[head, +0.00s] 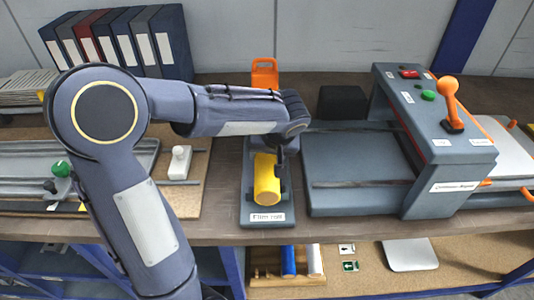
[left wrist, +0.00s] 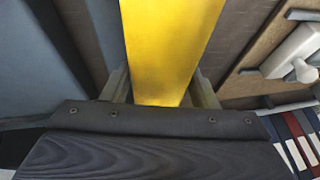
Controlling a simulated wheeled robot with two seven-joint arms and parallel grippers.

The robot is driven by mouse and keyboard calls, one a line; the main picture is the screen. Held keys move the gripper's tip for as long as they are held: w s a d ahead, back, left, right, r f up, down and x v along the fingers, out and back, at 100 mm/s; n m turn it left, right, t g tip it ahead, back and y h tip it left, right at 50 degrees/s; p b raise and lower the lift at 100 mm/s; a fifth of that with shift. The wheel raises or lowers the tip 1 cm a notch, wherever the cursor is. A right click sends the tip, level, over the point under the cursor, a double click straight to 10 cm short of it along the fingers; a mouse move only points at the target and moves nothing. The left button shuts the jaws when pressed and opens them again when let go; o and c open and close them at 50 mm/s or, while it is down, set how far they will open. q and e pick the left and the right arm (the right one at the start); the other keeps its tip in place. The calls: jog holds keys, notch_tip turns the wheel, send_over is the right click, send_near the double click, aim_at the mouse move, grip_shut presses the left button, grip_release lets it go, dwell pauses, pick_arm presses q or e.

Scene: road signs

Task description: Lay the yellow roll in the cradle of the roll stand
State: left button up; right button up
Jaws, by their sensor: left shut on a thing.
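The yellow roll (head: 266,181) is in my left gripper (head: 281,160), over the grey roll stand (head: 267,222) labelled "Film roll". The roll's round end faces the front of the bench. I cannot tell whether it touches the cradle, because the roll and my gripper hide most of it. In the left wrist view the roll (left wrist: 172,45) runs between the two fingers of my left gripper (left wrist: 160,92), one on each side. My right gripper is not in view.
A grey machine (head: 360,170) with an orange lever (head: 449,95) stands close to the right. A white-knobbed block (head: 180,162) lies on the left board. Binders (head: 120,45) stand at the back. A lower shelf holds blue and white rolls (head: 289,261).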

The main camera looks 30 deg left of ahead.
pick_arm(q)
jog(key=shift+r, duration=0.1)
jog(key=o, duration=1.9)
jog(key=shift+r+p, duration=2.85)
jog(key=shift+r, duration=1.65)
jog(key=s+d+m+t+h, duration=0.1)
jog(key=s+d+h, duration=0.1)
jog(key=s, duration=0.5)
jog(key=s+d+f+m+t+h, duration=0.1)
jog(key=s+d+h, duration=0.2)
jog(key=s, duration=0.4)
jog(key=s+d+m+h, duration=0.2)
jog(key=s+h, duration=0.1)
jog(key=s, duration=0.4)
jog(key=shift+s+d+f+t, duration=0.15)
jog(key=shift+s+f+t, duration=0.1)
jog(key=shift+t, duration=0.15)
